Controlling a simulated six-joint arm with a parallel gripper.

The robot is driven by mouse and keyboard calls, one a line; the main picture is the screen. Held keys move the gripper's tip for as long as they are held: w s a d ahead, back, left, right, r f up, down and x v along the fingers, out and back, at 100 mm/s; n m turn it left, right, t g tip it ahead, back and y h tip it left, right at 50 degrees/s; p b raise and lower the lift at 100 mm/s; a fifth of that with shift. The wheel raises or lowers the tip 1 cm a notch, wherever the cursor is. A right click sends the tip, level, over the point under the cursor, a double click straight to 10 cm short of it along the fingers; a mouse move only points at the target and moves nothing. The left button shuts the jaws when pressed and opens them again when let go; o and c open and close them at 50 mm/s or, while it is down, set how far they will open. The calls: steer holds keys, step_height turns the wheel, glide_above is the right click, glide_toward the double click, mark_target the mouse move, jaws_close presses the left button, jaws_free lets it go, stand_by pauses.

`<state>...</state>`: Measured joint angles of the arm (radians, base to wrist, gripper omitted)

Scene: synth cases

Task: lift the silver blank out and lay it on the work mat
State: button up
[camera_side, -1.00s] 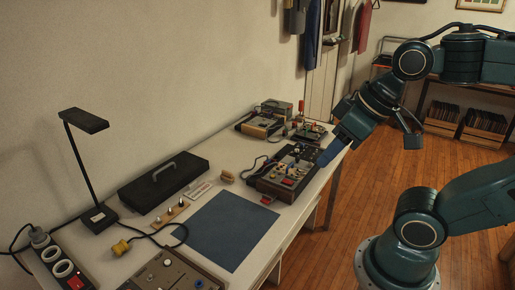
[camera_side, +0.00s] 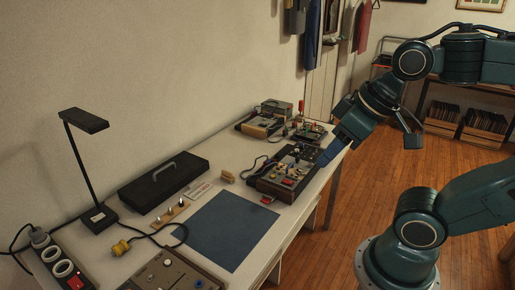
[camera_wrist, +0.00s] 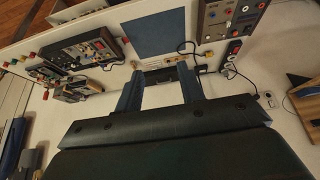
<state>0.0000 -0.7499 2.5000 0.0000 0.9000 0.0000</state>
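The work mat (camera_side: 228,228) is a flat blue-grey square, bare, on the white table. It also shows at the top of the wrist view (camera_wrist: 152,36). I cannot make out a silver blank in either view. A long black case (camera_side: 164,182) with a grey handle (camera_side: 165,171) lies behind the mat by the wall, lid shut, its inside hidden. My gripper (camera_side: 331,150) is over the table's far right end, well away from the case and mat. In the wrist view, its two blue fingers (camera_wrist: 162,72) stand apart with nothing held between them.
A control box (camera_side: 287,172) with knobs stands right of the mat, with more devices (camera_side: 262,124) behind it. Another panel (camera_side: 170,274) is at the front. A desk lamp (camera_side: 85,122), power strip (camera_side: 62,268) and loose cable are at left. A wooden strip with pegs (camera_side: 171,212) lies between case and mat.

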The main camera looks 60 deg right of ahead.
steer(key=shift+o, duration=0.4)
steer(key=shift+w, duration=0.1)
steer(key=w+d+r+m+g+h, duration=0.1)
steer(key=w+d+m+g, duration=0.2)
steer(key=w+d+m, duration=1.15)
steer(key=w+d+f+m+g, duration=0.1)
steer(key=w+d+f+m, duration=0.1)
steer(key=d+f, duration=0.4)
steer(key=w+d+f+m, duration=0.2)
steer(key=w+d+f, duration=0.2)
steer(key=d+f, duration=0.3)
steer(key=w+d+f+m+g+y, duration=0.1)
steer(key=w+d+f, duration=0.3)
steer(key=d, duration=1)
step_height(320, 180, down, 2)
steer(key=shift+f+m+g, duration=0.2)
steer(key=shift+m+g, duration=0.1)
steer(key=shift+m, duration=0.35)
steer(key=shift+f, duration=0.1)
